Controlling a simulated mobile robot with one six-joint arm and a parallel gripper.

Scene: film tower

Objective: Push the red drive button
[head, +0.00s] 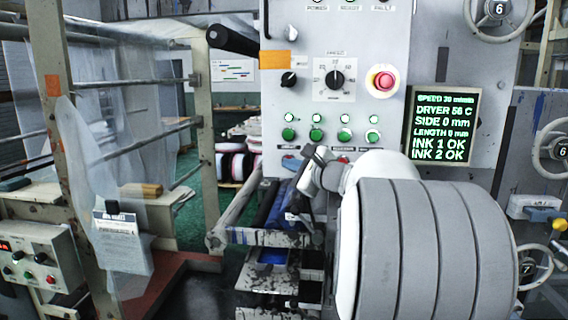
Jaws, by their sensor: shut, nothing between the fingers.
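The grey control panel (275,100) stands upright at the centre. A large red mushroom button (384,80) with a pale collar sits at its upper right. A row of green buttons (316,134) runs below the dials. Lower down, a small red button (342,158) shows just above my arm, partly hidden by it. I cannot read its label.
A lit screen (445,125) hangs right of the panel. Handwheels (500,15) stand at the right edge. Rollers and a clear film web (95,170) are at left. A small control box (38,255) with a red button stands at lower left. My arm hides much at lower right.

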